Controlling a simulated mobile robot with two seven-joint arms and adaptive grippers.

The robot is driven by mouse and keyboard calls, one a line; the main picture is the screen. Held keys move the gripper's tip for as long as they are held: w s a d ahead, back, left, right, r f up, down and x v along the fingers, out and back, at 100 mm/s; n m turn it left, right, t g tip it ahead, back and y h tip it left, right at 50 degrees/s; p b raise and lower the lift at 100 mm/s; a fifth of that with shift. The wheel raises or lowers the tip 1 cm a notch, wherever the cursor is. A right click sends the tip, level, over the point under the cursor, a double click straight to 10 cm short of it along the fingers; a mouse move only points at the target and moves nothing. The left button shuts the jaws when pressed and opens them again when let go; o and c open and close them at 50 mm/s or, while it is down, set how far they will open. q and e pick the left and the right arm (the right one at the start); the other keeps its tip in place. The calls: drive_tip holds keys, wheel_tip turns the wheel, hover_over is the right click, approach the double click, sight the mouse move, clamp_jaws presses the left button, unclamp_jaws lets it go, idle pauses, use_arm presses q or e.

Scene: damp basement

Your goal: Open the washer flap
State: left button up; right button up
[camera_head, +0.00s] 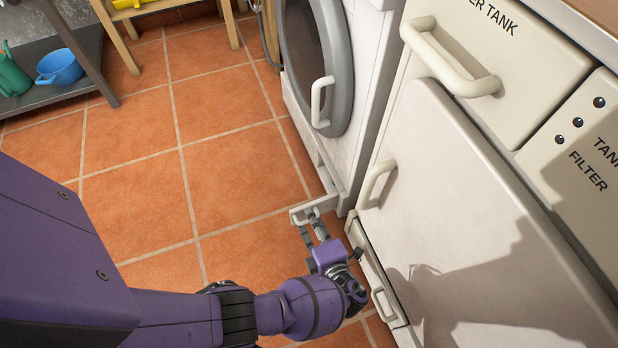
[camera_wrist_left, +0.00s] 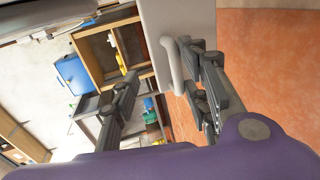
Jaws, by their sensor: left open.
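The washer (camera_head: 362,80) stands at top centre in the head view, its round door (camera_head: 318,60) shut. Its low white flap (camera_head: 318,206) juts out from the base over the floor, swung open at least partly. In the left wrist view the flap (camera_wrist_left: 184,18) is a pale panel with a white bar handle (camera_wrist_left: 172,66). My left gripper (camera_head: 314,230) is at the flap's outer end. Its fingers (camera_wrist_left: 160,68) are open, with the handle between them, close to the right-hand finger. Contact cannot be told. My right gripper is not in view.
A cream cabinet (camera_head: 450,210) stands right of the washer, with a low handled panel (camera_head: 378,290) close to my left wrist. A metal shelf (camera_head: 60,88) with a blue bucket (camera_head: 59,68) is at top left. The tiled floor (camera_head: 215,140) between is clear.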

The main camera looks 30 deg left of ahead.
use_arm(q)
wheel_tip(320, 180, up, 8)
idle(0.5)
drive_tip(key=shift+a, duration=0.1)
